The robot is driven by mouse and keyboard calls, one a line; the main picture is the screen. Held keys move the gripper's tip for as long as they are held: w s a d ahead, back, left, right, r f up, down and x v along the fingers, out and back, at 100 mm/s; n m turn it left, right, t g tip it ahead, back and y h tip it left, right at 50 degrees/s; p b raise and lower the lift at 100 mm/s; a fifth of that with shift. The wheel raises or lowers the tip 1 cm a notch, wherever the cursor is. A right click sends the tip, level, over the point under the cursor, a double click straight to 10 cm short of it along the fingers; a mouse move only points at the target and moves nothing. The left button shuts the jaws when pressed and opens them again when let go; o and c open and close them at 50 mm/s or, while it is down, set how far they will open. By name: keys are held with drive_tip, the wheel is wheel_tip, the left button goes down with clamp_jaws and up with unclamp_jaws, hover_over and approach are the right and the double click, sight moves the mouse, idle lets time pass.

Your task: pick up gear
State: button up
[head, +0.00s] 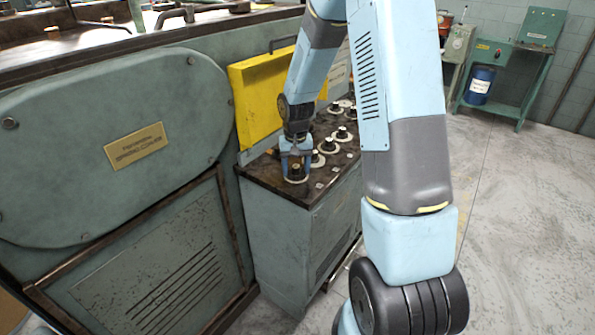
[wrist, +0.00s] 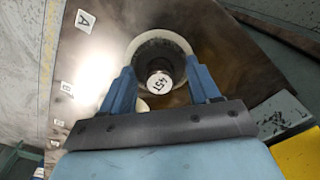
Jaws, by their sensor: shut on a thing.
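The gear (wrist: 160,84) has a dark hub, a round white end marked "45T" and a pale ring around its base. In the wrist view it sits between the two blue fingers of my gripper (wrist: 160,66). My gripper (head: 296,160) points down at the near end of the cabinet top in the head view and is shut on this gear (head: 295,179). The gear stands upright, at or just above the dark top; I cannot tell whether it touches. The fingers hide parts of its sides.
Several similar gears (head: 329,145) stand farther back on the cabinet's dark top (head: 262,172). A yellow panel (head: 262,95) rises behind the cabinet's left side. Square letter plates, one marked A (wrist: 85,20), lie on the top. The big green machine (head: 110,150) is close at left.

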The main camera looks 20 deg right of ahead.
sight(296, 167)
drive_tip(key=shift+r, duration=0.1)
drive_tip(key=shift+r, duration=0.2)
drive_tip(key=r, duration=0.3)
drive_tip(key=shift+s+r, duration=0.2)
drive_tip(key=shift+s, duration=0.1)
drive_tip(key=s+a+r, duration=0.1)
drive_tip(key=s+r, duration=0.8)
drive_tip(key=s, duration=0.4)
drive_tip(key=shift+s+a, duration=0.15)
drive_tip(key=shift+a, duration=0.1)
